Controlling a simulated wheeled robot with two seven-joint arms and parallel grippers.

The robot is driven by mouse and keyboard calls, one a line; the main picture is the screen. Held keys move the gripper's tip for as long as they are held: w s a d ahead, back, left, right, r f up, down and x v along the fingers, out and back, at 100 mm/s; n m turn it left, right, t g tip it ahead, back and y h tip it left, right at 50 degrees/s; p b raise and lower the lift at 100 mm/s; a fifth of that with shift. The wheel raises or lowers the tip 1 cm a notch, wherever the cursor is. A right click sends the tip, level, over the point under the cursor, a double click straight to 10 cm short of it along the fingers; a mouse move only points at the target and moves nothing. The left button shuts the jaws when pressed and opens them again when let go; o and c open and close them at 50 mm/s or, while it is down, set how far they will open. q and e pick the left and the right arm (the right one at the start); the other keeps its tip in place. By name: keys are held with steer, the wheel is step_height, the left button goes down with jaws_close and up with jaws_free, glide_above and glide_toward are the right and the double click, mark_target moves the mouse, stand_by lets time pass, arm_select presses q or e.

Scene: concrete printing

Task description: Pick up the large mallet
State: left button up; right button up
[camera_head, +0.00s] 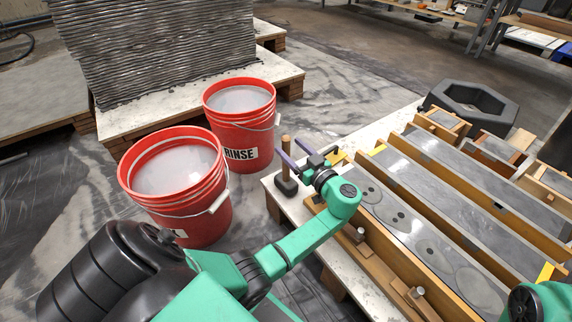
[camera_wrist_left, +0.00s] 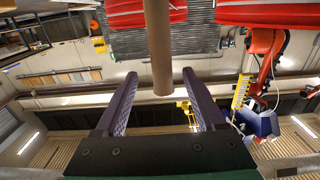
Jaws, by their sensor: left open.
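The large mallet (camera_head: 288,187) stands upright on its dark head at the near-left corner of the pale table, its wooden handle pointing up. My left gripper (camera_head: 286,146) is open at the height of the handle, with its two purple fingers either side of it. In the left wrist view the handle (camera_wrist_left: 160,45) runs down from the top edge, centred between the open fingers (camera_wrist_left: 157,85). I see gaps on both sides there, so the fingers are not closed on it. The mallet's head is not visible in the wrist view. My right gripper is out of sight.
Two red buckets (camera_head: 228,187) (camera_head: 239,150) stand on the floor left of the table. Long wooden moulds (camera_head: 440,187) with grey filling cover the table to the right. Smaller wooden-handled pieces (camera_head: 418,292) lie along the near mould.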

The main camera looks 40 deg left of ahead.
arm_select(q)
steer(key=b+x, duration=0.1)
steer(key=x, duration=0.4)
steer(key=shift+a+b, duration=0.35)
steer(key=shift+a, duration=0.05)
jaws_close()
steer(key=shift+r, duration=0.1)
stand_by(0.8)
